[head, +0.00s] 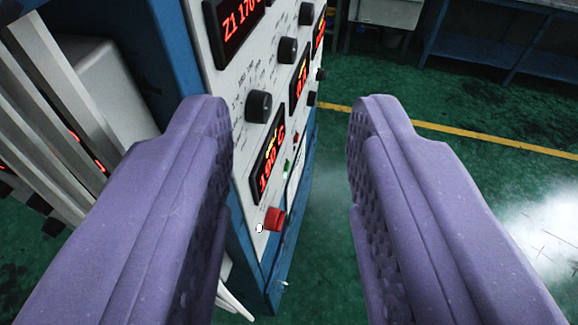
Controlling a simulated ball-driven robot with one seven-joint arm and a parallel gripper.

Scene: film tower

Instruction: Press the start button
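The control panel (232,82) is a white-faced board on a blue cabinet, seen at a steep angle. Low on it is a red button (273,219) that stands out from the face. A small white piece (259,228) sits just left of it. A small green lit spot (286,172) and a small red spot (296,137) show higher up near the right edge. I cannot read which one is marked start. My gripper (291,115) is open and empty, its two purple padded fingers wide apart. The left finger overlaps the panel's left part in the picture; I see no clear contact.
Black knobs (258,106) and red-lit displays (268,167) fill the panel above the red button. White slanted bars (60,90) stand at the left. The green floor (465,185) is open at the right, with a yellow line. A blue bench (490,50) stands at the back right.

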